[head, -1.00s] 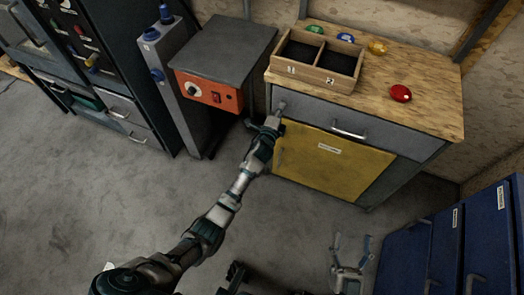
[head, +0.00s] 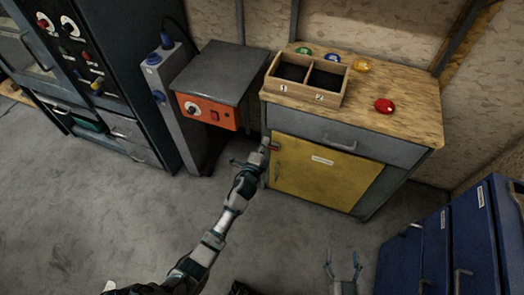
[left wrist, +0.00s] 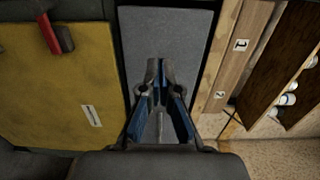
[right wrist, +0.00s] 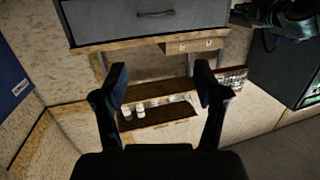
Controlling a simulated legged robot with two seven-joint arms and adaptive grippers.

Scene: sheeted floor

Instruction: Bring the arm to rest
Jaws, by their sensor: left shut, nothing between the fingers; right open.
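My left arm reaches up from the bottom of the head view. Its gripper (head: 265,145) is shut and empty, near the left front edge of the wooden-topped workbench (head: 410,112). The left wrist view shows its blue fingers (left wrist: 159,82) together, over the grey drawer front (left wrist: 165,30), with no contact visible. My right gripper (head: 343,272) is low in the head view, open and empty. Its spread fingers (right wrist: 160,82) show in the right wrist view.
On the workbench stand a two-compartment wooden box (head: 306,80) and several coloured round items, including a red one (head: 384,105). An orange-fronted unit (head: 208,112) stands left of it. A blue drawer cabinet (head: 455,240) is at lower right. Grey floor (head: 90,225) is open at left.

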